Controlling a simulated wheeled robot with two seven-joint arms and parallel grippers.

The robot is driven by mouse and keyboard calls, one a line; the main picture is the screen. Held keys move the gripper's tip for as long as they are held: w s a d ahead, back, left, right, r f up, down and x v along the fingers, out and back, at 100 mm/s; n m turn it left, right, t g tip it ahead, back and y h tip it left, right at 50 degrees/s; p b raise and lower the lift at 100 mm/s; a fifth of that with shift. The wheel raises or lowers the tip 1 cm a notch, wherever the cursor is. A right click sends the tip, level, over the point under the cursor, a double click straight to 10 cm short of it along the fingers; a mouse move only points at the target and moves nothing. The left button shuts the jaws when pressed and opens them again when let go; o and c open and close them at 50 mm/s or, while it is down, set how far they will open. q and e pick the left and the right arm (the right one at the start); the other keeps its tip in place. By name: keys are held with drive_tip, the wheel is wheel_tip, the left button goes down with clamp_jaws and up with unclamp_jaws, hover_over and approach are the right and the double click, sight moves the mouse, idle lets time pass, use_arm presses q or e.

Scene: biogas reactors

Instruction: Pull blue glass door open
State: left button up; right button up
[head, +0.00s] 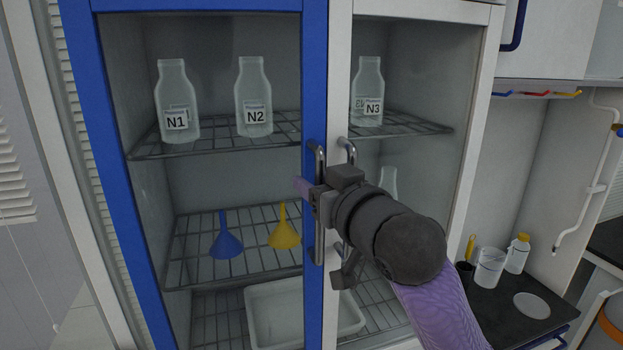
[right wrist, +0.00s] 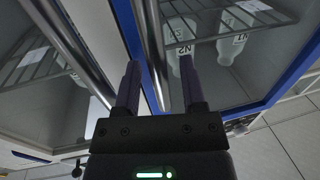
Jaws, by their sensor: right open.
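The blue-framed glass door (head: 314,75) is closed on the left half of the cabinet in the head view. Its vertical metal bar handle (head: 319,165) is on the door's right edge. My right gripper (head: 306,188) is at this handle, and its arm comes in from the lower right. In the right wrist view, my right gripper (right wrist: 159,64) is open, with the blue door's handle (right wrist: 152,45) between its two purple fingers. I cannot tell whether the fingers touch the bar. The arm hides part of the handle in the head view. My left gripper is not in view.
The white-framed door (head: 338,75) is closed beside it, with its own handle (head: 348,150) close to my right gripper. Behind the glass are bottles, a blue funnel (head: 226,240), a yellow funnel (head: 285,230) and a white tray (head: 268,289). A dark counter (head: 490,303) stands at right.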

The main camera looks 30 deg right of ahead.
drive_tip(key=shift+s, duration=0.25)
clamp_jaws()
idle(1.2)
